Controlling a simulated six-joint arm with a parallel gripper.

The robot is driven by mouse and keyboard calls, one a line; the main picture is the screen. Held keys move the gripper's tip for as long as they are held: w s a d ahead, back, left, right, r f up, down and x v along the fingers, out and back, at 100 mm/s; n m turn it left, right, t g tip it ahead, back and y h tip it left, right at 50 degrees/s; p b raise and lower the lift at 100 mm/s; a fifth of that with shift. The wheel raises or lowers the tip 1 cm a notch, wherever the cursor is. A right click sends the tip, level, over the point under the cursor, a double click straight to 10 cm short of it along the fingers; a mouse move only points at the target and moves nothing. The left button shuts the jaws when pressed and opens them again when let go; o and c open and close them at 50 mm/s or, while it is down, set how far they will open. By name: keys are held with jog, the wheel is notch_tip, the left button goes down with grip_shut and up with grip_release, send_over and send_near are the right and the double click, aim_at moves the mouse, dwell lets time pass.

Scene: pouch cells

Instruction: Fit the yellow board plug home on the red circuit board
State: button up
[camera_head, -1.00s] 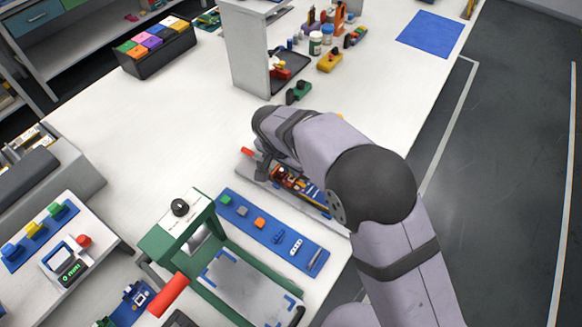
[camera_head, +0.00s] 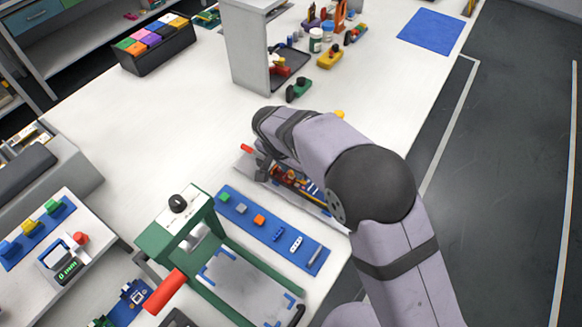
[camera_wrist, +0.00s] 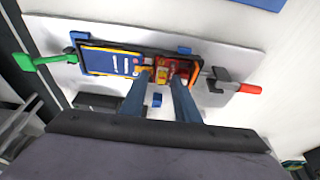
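In the wrist view a grey fixture plate (camera_wrist: 225,54) holds a blue pouch cell (camera_wrist: 108,61) on the left and the red circuit board (camera_wrist: 184,70) beside it on the right. A small yellow piece, seemingly the board plug (camera_wrist: 151,73), shows at the cell-board junction, near the left fingertip. My gripper (camera_wrist: 161,80) reaches down over this spot. Its two fingers stand apart with red and yellow parts visible between them. Whether a finger touches the plug, or how deep the plug sits, cannot be told. In the head view my arm covers much of the fixture (camera_head: 247,164).
A red-handled clamp (camera_wrist: 240,87) is at the fixture's right end and a green lever (camera_wrist: 42,60) at its left. A blue parts strip (camera_head: 312,257) and green press (camera_head: 180,232) stand near the fixture. A green tool (camera_head: 299,90) lies behind.

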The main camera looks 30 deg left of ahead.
aim_at(288, 183)
jog(key=shift+a+r, duration=0.1)
jog(key=shift+s+a+r, duration=0.1)
jog(key=shift+r, duration=0.35)
jog(key=b+v, duration=0.2)
jog(key=v, duration=0.4)
jog(key=shift+d, duration=0.25)
jog(key=shift+r, duration=0.1)
